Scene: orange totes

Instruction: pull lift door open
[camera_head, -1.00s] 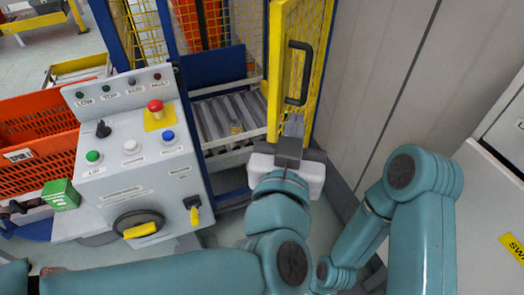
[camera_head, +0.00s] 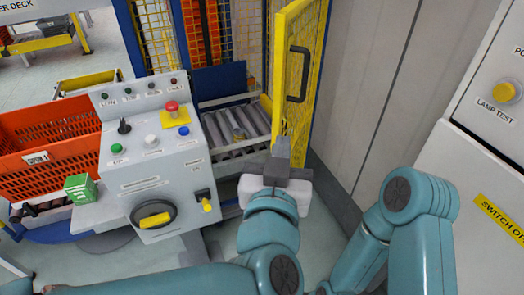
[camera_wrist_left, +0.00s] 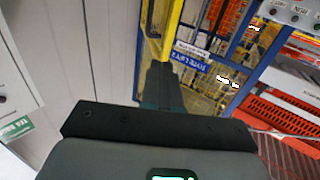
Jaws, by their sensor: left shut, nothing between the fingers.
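The lift door (camera_head: 319,60) is a yellow frame with mesh and a black vertical handle (camera_head: 292,75). In the head view it stands ajar, angled toward me, with the lift's roller floor (camera_head: 235,122) visible to its left. My left gripper (camera_head: 282,146) is shut and empty, just below the handle near the door's lower edge. Whether it touches the door is unclear. The left wrist view shows its dark fingers (camera_wrist_left: 160,82) in front of a yellow frame edge (camera_wrist_left: 172,32). My right arm shows at the right of the head view, but its gripper does not.
A grey control console (camera_head: 155,165) with buttons and a red stop stands left of the door. A grey wall (camera_head: 375,70) and a white cabinet (camera_head: 475,185) bound the right side.

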